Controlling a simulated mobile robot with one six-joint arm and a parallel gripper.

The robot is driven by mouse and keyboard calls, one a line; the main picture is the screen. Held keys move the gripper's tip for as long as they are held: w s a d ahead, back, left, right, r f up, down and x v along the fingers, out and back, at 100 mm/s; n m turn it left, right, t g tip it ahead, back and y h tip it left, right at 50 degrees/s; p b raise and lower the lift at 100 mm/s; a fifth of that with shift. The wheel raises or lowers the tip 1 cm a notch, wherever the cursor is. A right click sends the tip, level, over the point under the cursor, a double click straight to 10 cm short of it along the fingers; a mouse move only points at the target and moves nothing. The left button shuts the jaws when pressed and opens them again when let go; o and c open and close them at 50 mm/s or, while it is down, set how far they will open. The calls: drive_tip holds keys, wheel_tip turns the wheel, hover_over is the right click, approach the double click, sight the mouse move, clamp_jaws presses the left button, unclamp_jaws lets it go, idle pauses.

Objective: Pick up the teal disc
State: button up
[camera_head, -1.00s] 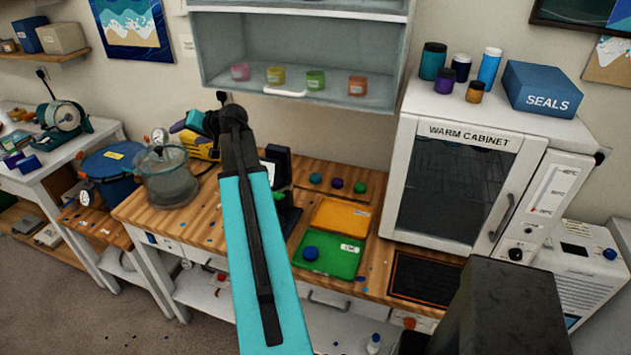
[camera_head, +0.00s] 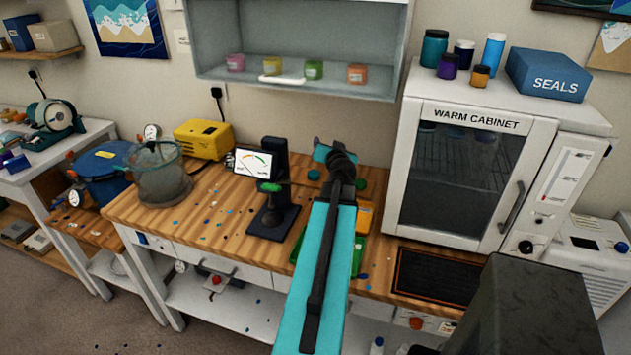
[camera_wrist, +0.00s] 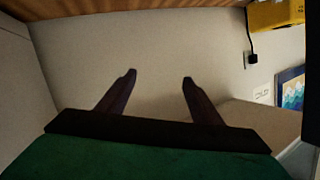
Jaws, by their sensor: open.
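The teal disc (camera_head: 314,175) lies at the back of the wooden bench, just left of my arm's wrist in the head view. A green disc (camera_head: 361,184) shows to the right of the wrist. My gripper (camera_wrist: 158,78) is open in the wrist view, its two dark fingers apart with only pale wall between them. In the head view the fingers cannot be made out behind my arm. The teal disc does not show in the wrist view.
The gauge stand (camera_head: 272,215) is close left of my arm. The orange tray (camera_head: 366,212) and green tray (camera_head: 357,258) are partly hidden by the arm. The warm cabinet (camera_head: 470,170) stands right; a wall cabinet (camera_head: 300,40) hangs above. Clear pot (camera_head: 160,175) is left.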

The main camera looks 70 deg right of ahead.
drive_tip(key=s+f+g+h, duration=0.1)
drive_tip(key=s+f+g, duration=0.1)
drive_tip(key=s+f, duration=0.35)
drive_tip(key=w+a+f+n+p, duration=0.1)
drive_tip(key=w+a+p, duration=0.1)
drive_tip(key=w+a+f+n+y+p, duration=0.1)
drive_tip(key=w+a+f+p, duration=0.1)
drive_tip(key=w+a+f+n+p, duration=0.1)
drive_tip(key=w+a+p, duration=0.1)
drive_tip(key=a, duration=0.1)
drive_tip(key=shift+f+t+y+p, duration=0.4)
drive_tip(key=shift+w+a+f+n, duration=0.15)
drive_tip(key=shift+f+n, duration=0.15)
drive_tip(key=shift+n, duration=0.1)
